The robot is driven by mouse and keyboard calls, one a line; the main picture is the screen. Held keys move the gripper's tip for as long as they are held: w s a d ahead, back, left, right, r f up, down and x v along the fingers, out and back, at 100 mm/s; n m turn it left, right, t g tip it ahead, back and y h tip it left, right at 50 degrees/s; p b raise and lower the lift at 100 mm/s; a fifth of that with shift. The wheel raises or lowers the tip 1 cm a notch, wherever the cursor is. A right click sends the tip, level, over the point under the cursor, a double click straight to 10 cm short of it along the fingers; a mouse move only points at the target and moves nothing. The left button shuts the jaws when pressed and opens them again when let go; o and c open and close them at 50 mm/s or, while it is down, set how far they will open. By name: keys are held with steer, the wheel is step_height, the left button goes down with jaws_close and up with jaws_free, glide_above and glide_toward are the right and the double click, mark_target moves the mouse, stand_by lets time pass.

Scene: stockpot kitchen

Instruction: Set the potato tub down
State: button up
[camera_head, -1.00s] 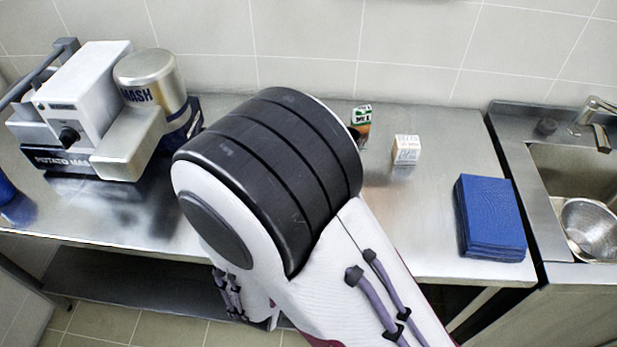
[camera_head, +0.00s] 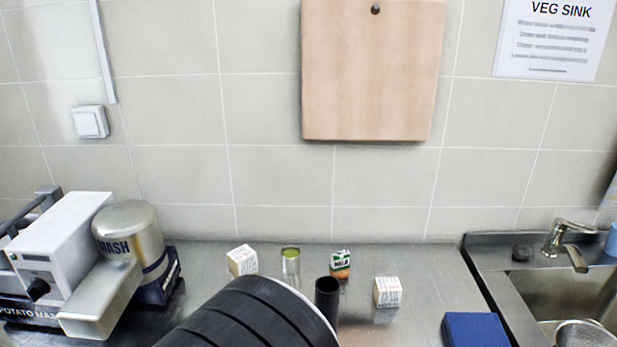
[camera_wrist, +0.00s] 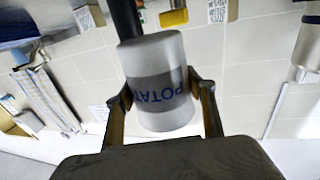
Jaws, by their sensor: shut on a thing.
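The potato tub (camera_wrist: 158,110) is a pale grey cylinder with a darker band lettered "POTA…", which reads upside down in the wrist view. My gripper (camera_wrist: 160,88) is shut on it, one finger on each side. In the head view my dark-banded arm fills the bottom middle and hides the tub and the gripper. I cannot tell whether the tub touches the steel counter (camera_head: 425,270).
A potato masher machine (camera_head: 65,245) with a "MASH" canister stands at left. Blue stack (camera_head: 475,328) and sink (camera_head: 565,295) are right.

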steer(key=w+d+r+h, duration=0.1)
steer(key=w+d+r, duration=0.4)
steer(key=w+r, duration=0.3)
steer(key=w+d+f+y, duration=0.2)
steer(key=w+d, duration=0.7)
steer(key=d, duration=0.3)
steer(key=d+f+n+y, duration=0.2)
steer(key=d+f, duration=0.3)
steer(key=d, duration=0.7)
steer(key=shift+s+f, duration=0.15)
steer(key=shift+s, duration=0.25)
steer(key=shift+d, duration=0.1)
steer(key=a, duration=0.7)
stand_by(0.3)
steer(key=shift+a, duration=0.1)
stand_by(0.4)
